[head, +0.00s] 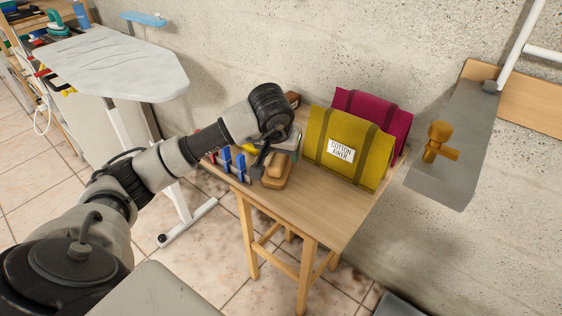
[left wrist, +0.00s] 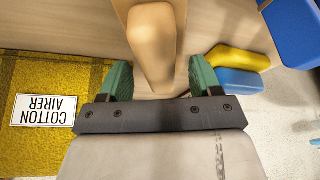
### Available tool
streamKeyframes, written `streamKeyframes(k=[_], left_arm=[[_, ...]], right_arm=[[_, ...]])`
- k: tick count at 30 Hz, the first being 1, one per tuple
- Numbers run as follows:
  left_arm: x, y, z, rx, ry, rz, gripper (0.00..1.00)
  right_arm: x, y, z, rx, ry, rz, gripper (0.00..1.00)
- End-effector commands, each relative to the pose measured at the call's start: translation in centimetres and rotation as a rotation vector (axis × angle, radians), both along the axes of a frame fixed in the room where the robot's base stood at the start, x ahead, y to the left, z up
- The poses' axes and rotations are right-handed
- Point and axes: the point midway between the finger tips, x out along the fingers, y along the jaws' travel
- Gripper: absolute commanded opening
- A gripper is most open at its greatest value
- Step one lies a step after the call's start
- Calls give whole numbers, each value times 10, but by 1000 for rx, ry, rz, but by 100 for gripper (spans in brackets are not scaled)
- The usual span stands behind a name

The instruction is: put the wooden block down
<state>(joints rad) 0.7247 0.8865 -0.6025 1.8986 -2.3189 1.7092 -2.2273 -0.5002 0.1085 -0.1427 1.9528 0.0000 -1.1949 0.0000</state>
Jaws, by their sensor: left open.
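The tan wooden block (head: 278,166) is on the small wooden table (head: 318,212), near its front-left side. It has rounded edges and sits upright between the fingers' line in the left wrist view (left wrist: 152,45). My left gripper (head: 262,163) is above and beside the block in the head view. In the left wrist view my left gripper (left wrist: 160,78) has its two green pads wide apart, with a gap on both sides of the block. Nothing shows gripped. The arm hides part of the block in the head view. My right gripper is not in view.
A mustard cotton airer bag (head: 361,165) and a magenta bag (head: 378,113) stand behind the block. Blue items (head: 239,164) stand left of it. An ironing board (head: 118,62) is at the left.

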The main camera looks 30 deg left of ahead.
Motion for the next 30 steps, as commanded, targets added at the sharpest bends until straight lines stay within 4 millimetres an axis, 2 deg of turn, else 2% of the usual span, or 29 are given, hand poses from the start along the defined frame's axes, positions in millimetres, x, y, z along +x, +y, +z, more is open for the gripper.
streamKeyframes(k=[6,18,26,30], left_arm=[[0,0,-1,-1,0,0,64],[0,0,-1,-1,0,0,3],[1,0,1,-1,-2,-1,0],[1,0,9,-1,-3,-1,0]], right_arm=[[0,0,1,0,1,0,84],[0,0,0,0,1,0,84],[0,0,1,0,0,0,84],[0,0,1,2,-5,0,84]])
